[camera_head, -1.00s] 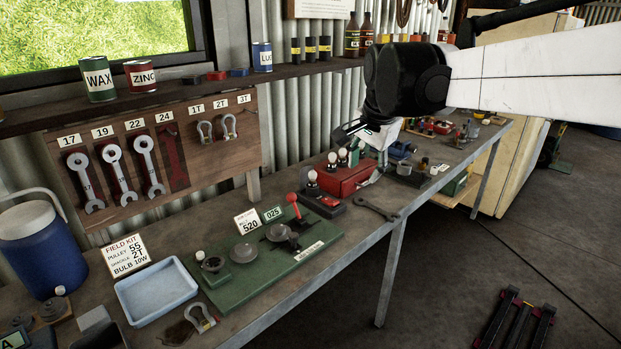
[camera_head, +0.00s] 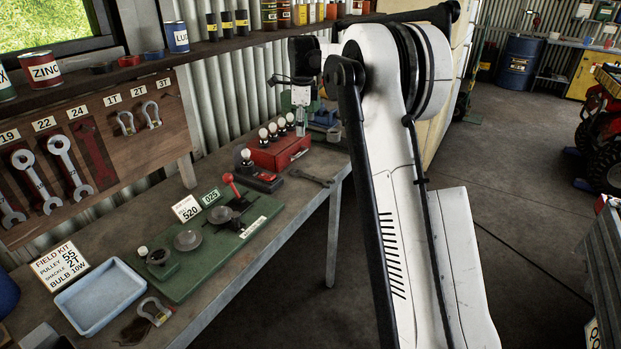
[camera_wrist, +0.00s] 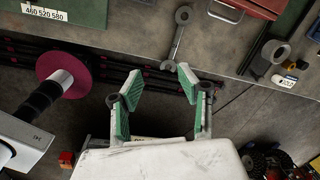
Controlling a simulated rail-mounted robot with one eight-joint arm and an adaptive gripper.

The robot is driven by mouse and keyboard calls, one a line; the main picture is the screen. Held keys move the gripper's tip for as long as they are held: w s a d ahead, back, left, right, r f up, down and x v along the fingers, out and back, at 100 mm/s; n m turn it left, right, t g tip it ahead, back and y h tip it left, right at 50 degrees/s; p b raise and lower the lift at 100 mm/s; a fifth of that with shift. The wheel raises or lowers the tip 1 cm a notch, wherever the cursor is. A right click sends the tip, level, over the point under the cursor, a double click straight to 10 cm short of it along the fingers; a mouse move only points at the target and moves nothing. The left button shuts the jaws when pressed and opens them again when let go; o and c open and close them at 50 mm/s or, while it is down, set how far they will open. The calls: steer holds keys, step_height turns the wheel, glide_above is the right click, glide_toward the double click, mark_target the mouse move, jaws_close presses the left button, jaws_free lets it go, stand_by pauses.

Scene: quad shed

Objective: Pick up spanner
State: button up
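A loose grey spanner (camera_head: 311,178) lies flat on the bench near its front edge, right of the red box. In the wrist view the spanner (camera_wrist: 177,40) lies beyond the fingertips, one end toward the gap between them. My gripper (camera_wrist: 157,77) is open and empty, its green-padded fingers wide apart. Three spanners hang on the wooden board, including one under 22 (camera_head: 68,165). The place under 24 shows only a red spanner outline (camera_head: 93,155).
The red box (camera_head: 280,153) with several bulbs stands just left of the loose spanner. A green board (camera_head: 166,286) with a red lever and a blue tray (camera_head: 93,300) are further left. The bench's front edge and leg (camera_head: 334,235) are close to the spanner.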

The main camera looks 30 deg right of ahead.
mark_target(312, 177)
steer(key=w+d+f+m, duration=0.1)
steer(key=f, duration=0.6)
steer(key=w+d+f+m+p, duration=0.1)
steer(key=d+f+m, duration=0.1)
steer(key=f, duration=0.6)
steer(key=w+d+f+m+g+p, duration=0.1)
steer(key=w+d+f+m, duration=0.1)
steer(key=f, duration=0.5)
steer(key=shift+d+f, duration=0.15)
steer(key=shift+d, duration=0.1)
jaws_close()
